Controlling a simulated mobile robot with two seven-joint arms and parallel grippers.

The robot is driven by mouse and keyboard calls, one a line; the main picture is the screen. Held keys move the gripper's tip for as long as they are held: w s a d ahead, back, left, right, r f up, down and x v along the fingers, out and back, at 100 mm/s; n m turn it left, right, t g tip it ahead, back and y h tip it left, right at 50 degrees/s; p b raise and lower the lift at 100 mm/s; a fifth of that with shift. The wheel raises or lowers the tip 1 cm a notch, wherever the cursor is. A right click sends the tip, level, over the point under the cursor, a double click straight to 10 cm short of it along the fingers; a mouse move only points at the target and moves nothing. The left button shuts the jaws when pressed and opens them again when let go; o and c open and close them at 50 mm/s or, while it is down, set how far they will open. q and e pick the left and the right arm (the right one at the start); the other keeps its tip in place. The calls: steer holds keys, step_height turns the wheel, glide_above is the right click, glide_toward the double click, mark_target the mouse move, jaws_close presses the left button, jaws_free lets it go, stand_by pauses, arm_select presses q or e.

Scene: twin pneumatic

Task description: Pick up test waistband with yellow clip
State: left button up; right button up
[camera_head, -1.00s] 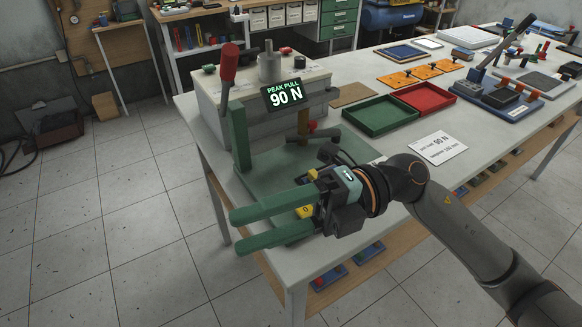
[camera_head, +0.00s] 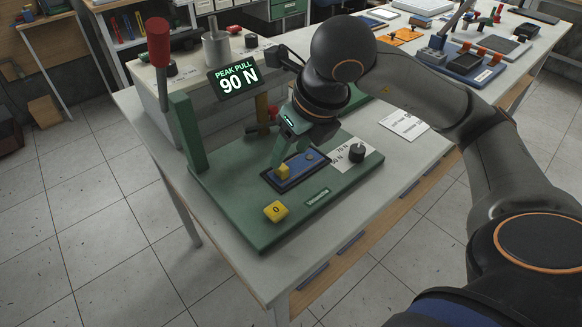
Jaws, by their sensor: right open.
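A small yellow clip (camera_head: 283,172) sits on a flat blue piece (camera_head: 312,167), which looks like the test waistband. The blue piece lies in a dark-framed recess on the green plate (camera_head: 262,234) of the pull tester. My right gripper (camera_head: 289,155) points down just above and behind the yellow clip, with its green fingers open. I cannot tell whether a finger touches the clip or the blue piece, as the gripper body hides the far end. My left gripper is not in view.
A yellow block marked 0 (camera_head: 275,211) stands on the plate in front. A black knob (camera_head: 357,152) is at its right. The display reading 90 N (camera_head: 236,79) and a red-handled lever (camera_head: 158,50) stand behind. A white card (camera_head: 403,125) lies on the table.

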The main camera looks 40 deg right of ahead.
mark_target(282, 167)
steer(key=x, duration=0.7)
steer(key=shift+w+d+f, duration=0.1)
steer(key=shift+w+d, duration=0.2)
steer(key=shift+w, duration=0.05)
steer(key=shift+c, duration=0.3)
jaws_close()
